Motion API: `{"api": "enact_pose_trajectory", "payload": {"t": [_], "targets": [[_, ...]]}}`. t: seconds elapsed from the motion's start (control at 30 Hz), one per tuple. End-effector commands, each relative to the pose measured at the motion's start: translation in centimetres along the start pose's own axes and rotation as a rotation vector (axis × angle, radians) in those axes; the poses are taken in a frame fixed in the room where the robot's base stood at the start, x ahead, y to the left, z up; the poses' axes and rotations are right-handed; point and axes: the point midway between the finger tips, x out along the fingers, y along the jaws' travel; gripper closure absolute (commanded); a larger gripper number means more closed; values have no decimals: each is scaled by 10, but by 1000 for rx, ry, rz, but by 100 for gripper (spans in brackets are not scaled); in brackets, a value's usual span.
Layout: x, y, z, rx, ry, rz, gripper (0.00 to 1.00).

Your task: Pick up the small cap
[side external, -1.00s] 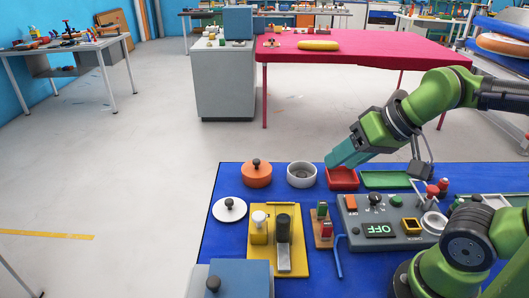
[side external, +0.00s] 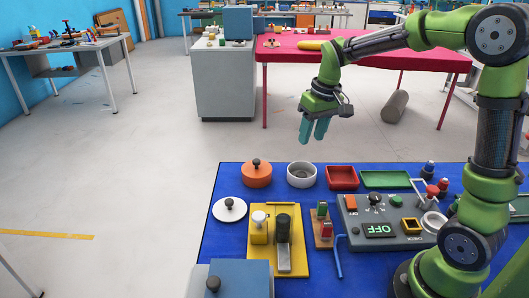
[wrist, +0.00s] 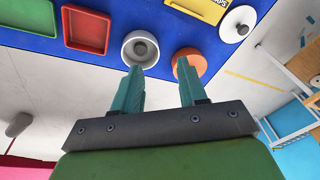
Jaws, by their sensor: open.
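Two capped pieces show. An orange round piece with a dark knob (side external: 257,177) stands on the blue table, and a flat white disc with a dark knob (side external: 229,208) lies in front of it to the left. I cannot tell which is the small cap. In the wrist view the orange piece (wrist: 194,62) is just beyond the right fingertip, and the white disc (wrist: 235,26) is at the upper right. My gripper (side external: 313,137) is open and empty, fingers down, above and behind the table's back edge. It also shows in the wrist view (wrist: 158,72).
A white round cup (side external: 301,180) stands right of the orange piece, then a red tray (side external: 342,169) and a green tray (side external: 386,179). A yellow board (side external: 262,262), a grey control box (side external: 401,241) and a blue box (side external: 242,281) fill the front.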

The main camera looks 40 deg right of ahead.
Motion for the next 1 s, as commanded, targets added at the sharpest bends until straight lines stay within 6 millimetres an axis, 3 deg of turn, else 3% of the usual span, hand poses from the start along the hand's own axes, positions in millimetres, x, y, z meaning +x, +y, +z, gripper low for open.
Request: {"api": "enact_pose_trajectory", "payload": {"t": [0.1, 0.2, 0.33, 0.43, 0.57, 1.0], "targets": [[26, 26, -34, -94, -88, 36, 58], [37, 41, -54, -188, -135, 52, 58], [27, 46, -71, -310, -147, 64, 58], [24, 46, -68, -363, -164, 56, 58], [38, 46, -65, -382, -171, 51, 58], [125, 53, -52, -379, -169, 51, 58]]}}
